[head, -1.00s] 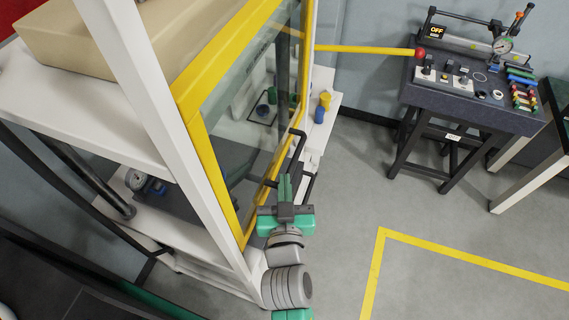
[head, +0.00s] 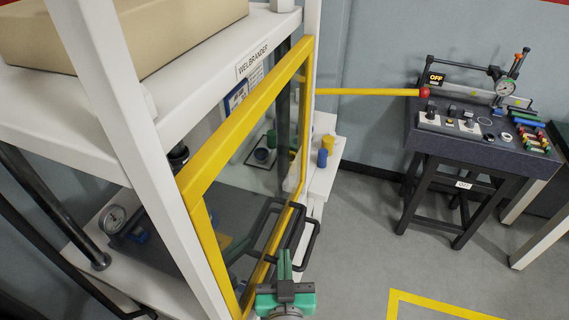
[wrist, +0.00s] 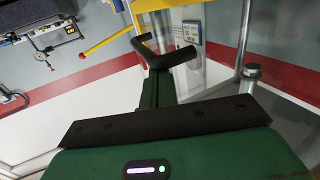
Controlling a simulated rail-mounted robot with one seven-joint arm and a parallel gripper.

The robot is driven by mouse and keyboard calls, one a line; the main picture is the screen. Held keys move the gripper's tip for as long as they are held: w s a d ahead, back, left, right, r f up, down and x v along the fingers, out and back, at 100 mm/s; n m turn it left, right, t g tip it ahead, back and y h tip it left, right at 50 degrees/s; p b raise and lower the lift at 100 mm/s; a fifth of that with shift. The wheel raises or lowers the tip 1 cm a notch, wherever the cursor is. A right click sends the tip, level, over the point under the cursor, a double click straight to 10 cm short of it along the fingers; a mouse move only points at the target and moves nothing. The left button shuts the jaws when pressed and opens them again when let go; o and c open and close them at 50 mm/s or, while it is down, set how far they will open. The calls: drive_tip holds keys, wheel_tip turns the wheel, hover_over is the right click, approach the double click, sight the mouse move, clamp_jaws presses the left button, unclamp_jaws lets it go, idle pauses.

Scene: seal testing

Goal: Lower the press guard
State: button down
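The press guard (head: 192,208) is a clear panel in a yellow frame on the front of the white press. It stands part-way down the opening, with the lower part of the press seen through it. Its black bar handle (head: 314,228) sticks out at the lower right, and shows in the wrist view (wrist: 180,57). My gripper (head: 284,258) is at the handle, its green fingers close together. In the wrist view the bar crosses right at the fingertips, so the fingers look shut on it. The exact contact is partly hidden.
A dark bench (head: 470,150) with gauges and coloured parts stands at the right. A yellow lever (head: 370,92) with a red knob reaches toward it from the press. Blue and yellow cylinders (head: 325,150) stand on a side shelf. The floor between is clear.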

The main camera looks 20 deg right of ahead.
drive_tip(key=r+p, duration=0.1)
drive_tip(key=r, duration=0.1)
drive_tip(key=w+r+p, duration=0.1)
drive_tip(key=r+p, duration=0.1)
drive_tip(key=shift+d+r, duration=0.1)
drive_tip(key=shift+d, duration=0.1)
drive_tip(key=v, duration=0.9)
drive_tip(key=shift+s+a+b, duration=0.15)
drive_tip(key=shift+s+b, duration=0.1)
drive_tip(key=shift+b, duration=0.15)
